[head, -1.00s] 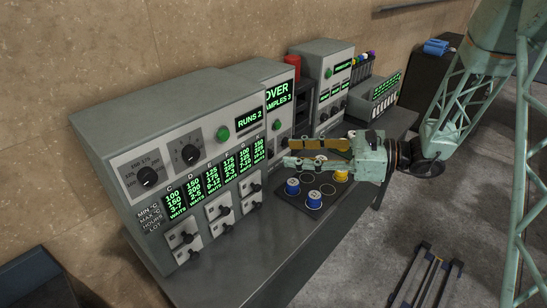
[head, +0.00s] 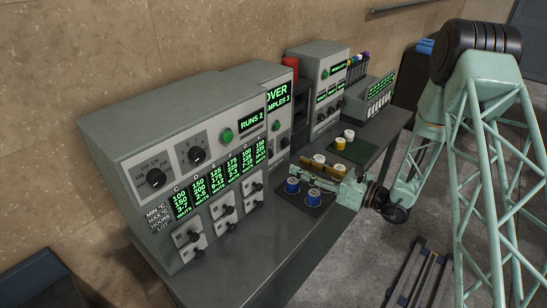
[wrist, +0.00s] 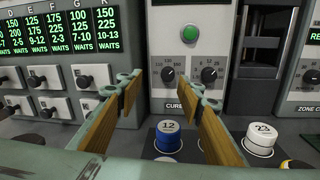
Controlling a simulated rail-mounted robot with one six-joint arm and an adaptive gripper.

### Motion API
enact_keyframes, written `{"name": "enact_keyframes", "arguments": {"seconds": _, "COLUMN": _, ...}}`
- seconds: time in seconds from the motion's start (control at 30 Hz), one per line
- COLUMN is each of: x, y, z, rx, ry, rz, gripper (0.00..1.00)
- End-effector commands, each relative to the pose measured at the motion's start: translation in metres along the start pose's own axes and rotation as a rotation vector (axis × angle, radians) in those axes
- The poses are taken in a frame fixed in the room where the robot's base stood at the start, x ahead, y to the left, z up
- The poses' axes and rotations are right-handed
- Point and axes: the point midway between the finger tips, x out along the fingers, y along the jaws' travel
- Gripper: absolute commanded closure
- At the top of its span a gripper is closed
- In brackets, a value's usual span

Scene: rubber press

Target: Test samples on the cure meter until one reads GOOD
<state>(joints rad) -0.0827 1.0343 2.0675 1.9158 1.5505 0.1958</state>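The cure meter is probably the narrow grey unit (head: 278,130) whose display reads "OVER" and "SAMPLES 3". In the wrist view, a panel (wrist: 190,65) marked "CURE", partly hidden, has a green button and two knobs. Two blue samples with white tops stand on the dark mat in front: one (head: 292,187) and another (head: 313,199). The wrist view shows a blue sample marked 12 (wrist: 168,137) between the fingers and a white one marked 23 (wrist: 260,139) to the right. My gripper (head: 305,168) is open and empty over the mat, its fingers (wrist: 160,105) apart.
Another panelled unit (head: 325,85) stands beyond. The bench front (head: 265,270) is bare.

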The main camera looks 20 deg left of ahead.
Motion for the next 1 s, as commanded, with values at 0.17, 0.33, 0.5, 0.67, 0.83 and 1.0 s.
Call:
{"name": "enact_keyframes", "arguments": {"seconds": 0.17, "x": 0.0, "y": -0.013, "z": -0.017, "rx": 0.03, "ry": -0.011, "rz": -0.037, "gripper": 0.66}}
{"name": "enact_keyframes", "arguments": {"seconds": 0.33, "x": 0.0, "y": -0.018, "z": -0.022, "rx": 0.037, "ry": -0.016, "rz": -0.05, "gripper": 0.66}}
{"name": "enact_keyframes", "arguments": {"seconds": 0.5, "x": 0.0, "y": -0.018, "z": -0.022, "rx": 0.038, "ry": -0.016, "rz": -0.051, "gripper": 0.66}}
{"name": "enact_keyframes", "arguments": {"seconds": 0.67, "x": 0.0, "y": -0.018, "z": -0.022, "rx": 0.038, "ry": -0.016, "rz": -0.05, "gripper": 0.66}}
{"name": "enact_keyframes", "arguments": {"seconds": 0.83, "x": 0.003, "y": -0.018, "z": -0.022, "rx": 0.037, "ry": -0.016, "rz": -0.05, "gripper": 0.66}}
{"name": "enact_keyframes", "arguments": {"seconds": 1.0, "x": 0.012, "y": -0.018, "z": -0.022, "rx": 0.037, "ry": -0.016, "rz": -0.049, "gripper": 0.66}}
